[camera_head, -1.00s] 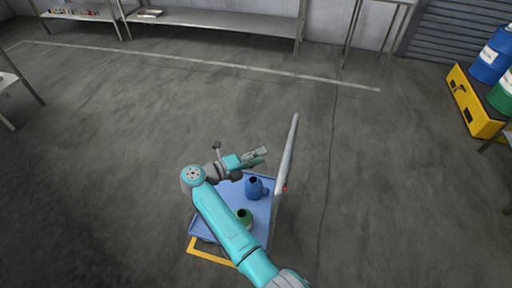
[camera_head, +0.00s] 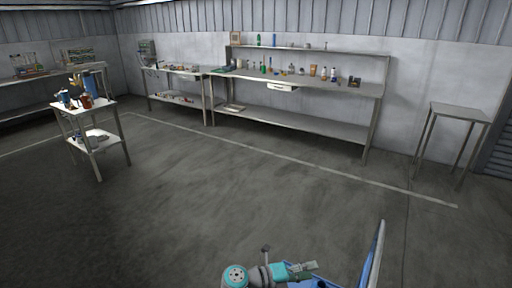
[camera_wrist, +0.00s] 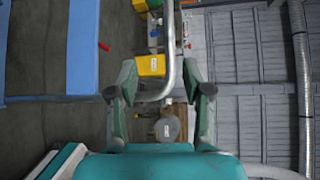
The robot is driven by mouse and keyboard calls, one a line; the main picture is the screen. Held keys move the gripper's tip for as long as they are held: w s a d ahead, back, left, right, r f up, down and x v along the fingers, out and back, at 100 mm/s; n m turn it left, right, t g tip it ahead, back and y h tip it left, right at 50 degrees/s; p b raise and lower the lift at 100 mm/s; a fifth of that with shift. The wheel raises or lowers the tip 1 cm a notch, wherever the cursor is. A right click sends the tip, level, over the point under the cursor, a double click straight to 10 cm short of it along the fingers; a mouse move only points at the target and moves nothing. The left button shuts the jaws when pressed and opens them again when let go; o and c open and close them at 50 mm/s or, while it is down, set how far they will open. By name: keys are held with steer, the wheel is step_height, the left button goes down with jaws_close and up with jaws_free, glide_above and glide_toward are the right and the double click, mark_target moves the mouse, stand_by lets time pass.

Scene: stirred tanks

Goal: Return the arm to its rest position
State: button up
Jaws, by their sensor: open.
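My gripper (camera_head: 312,267) shows at the bottom of the head view, at the end of my teal arm, most of which is cut off by the frame. It points to the right, beside a blue tray (camera_head: 296,285) that is mostly out of frame. In the wrist view my gripper (camera_wrist: 160,90) has its two dark fingers wide apart with nothing held between them. The blue tray surface (camera_wrist: 83,45) stands at the upper left of the wrist view, apart from the fingers.
A long workbench (camera_head: 300,83) with bottles and a shelf stands along the back wall. A white trolley (camera_head: 90,140) with items stands at the left, a bare small table (camera_head: 460,112) at the right. The floor between is clear. A yellow box (camera_wrist: 151,66) shows in the wrist view.

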steer(key=s+d+n+t, duration=0.4)
steer(key=s+n+t, duration=0.15)
steer(key=s, duration=0.35)
steer(key=s+d+n+t, duration=0.5)
steer(key=s+t, duration=0.1)
steer(key=s, duration=0.3)
steer(key=s+a+r+n+y, duration=0.1)
steer(key=s+a+n+y, duration=0.1)
steer(key=s+n+y, duration=0.3)
steer(key=s+a+r+n+y, duration=0.2)
steer(key=s+n+y, duration=0.3)
steer(key=s+n, duration=0.6)
steer(key=s+a+r+n+y, duration=0.2)
steer(key=s+n+y, duration=0.4)
steer(key=s, duration=0.9)
steer(key=shift+s+a+n+g, duration=0.35)
steer(key=shift+a+n, duration=0.15)
steer(key=shift+n, duration=0.65)
